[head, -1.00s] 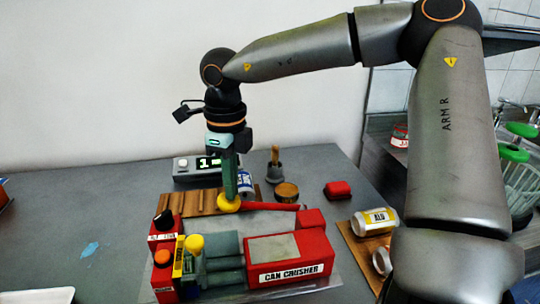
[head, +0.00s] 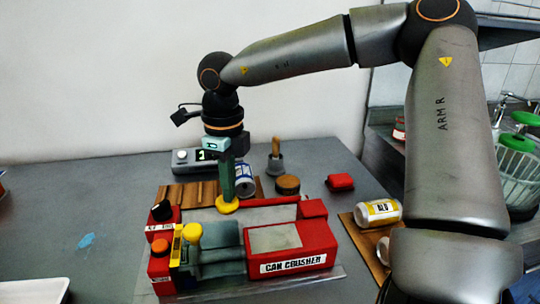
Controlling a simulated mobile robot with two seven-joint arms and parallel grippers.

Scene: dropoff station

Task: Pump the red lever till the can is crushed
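The red can crusher (head: 318,249) stands on the grey table. Its red lever (head: 268,206) runs along the back side and lies nearly level, with a yellow knob (head: 227,205) at its left end. My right gripper (head: 228,198) points straight down, its fingertips at the knob. The fingers show edge-on, so I cannot tell whether they are shut or grip the knob. A can with a blue label (head: 246,180) lies on a slatted wooden rack behind the lever, partly hidden by the fingers. I cannot make out a can inside the crusher. My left gripper is out of view.
A display box (head: 184,160) stands behind, partly covered by my wrist. A bell (head: 275,163), a round brown tin (head: 287,185) and a red block (head: 340,182) are at the back. An ALU can (head: 378,212) lies on a board at right. A white tray (head: 38,291) is front left.

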